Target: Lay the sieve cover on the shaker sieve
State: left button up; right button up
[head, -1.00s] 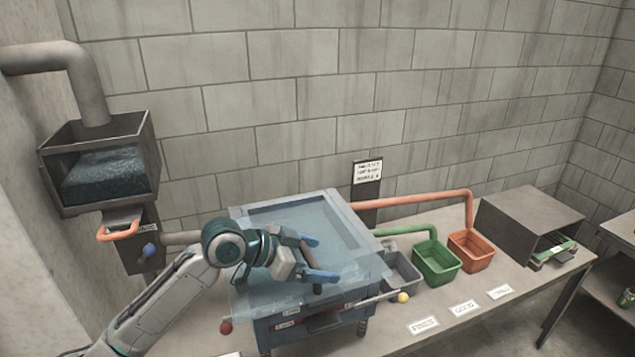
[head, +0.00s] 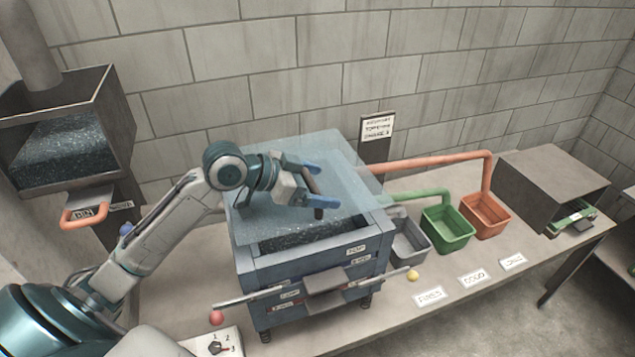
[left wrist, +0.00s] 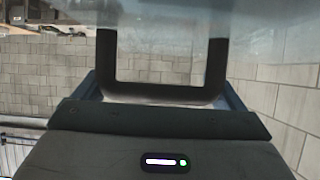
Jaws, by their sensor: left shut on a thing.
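The shaker sieve (head: 262,275) is a blue-grey box on the bench in the head view. The sieve cover (head: 338,150) is a translucent pale sheet over the back and middle of the sieve's open top. Dark granules (head: 300,237) show uncovered along the front strip. My left gripper (head: 318,186) is above the cover, shut on its dark handle. That U-shaped handle (left wrist: 162,97) also shows in the left wrist view, with the hazy sheet across the top. I cannot tell whether the cover touches the rim. My right gripper is not in view.
A hopper (head: 65,130) of granules hangs at the left. Grey (head: 408,243), green (head: 447,230) and orange (head: 487,215) bins stand right of the sieve. Rods with a red knob (head: 216,317) and a yellow knob (head: 412,276) stick out near its front. A wall stands behind.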

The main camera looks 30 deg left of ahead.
pick_arm(q)
jog(key=shift+w+f, duration=0.2)
jog(key=shift+f, duration=0.2)
jog(key=shift+a+f+b, duration=0.1)
jog(key=shift+f+b, duration=0.2)
jog(key=shift+b, duration=0.15)
jog(key=shift+s+f+b, duration=0.15)
jog(key=shift+f+b, duration=0.8)
jog(key=shift+f, duration=0.35)
jog(key=shift+f+b, duration=0.8)
jog(key=shift+f, duration=0.5)
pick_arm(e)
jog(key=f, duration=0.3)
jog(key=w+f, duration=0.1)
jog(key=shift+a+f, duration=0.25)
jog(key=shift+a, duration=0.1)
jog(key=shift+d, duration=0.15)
pick_arm(q)
jog(key=o, duration=1.3)
jog(key=shift+c, duration=0.2)
jog(key=shift+o, duration=0.6)
jog(key=shift+f, duration=0.1)
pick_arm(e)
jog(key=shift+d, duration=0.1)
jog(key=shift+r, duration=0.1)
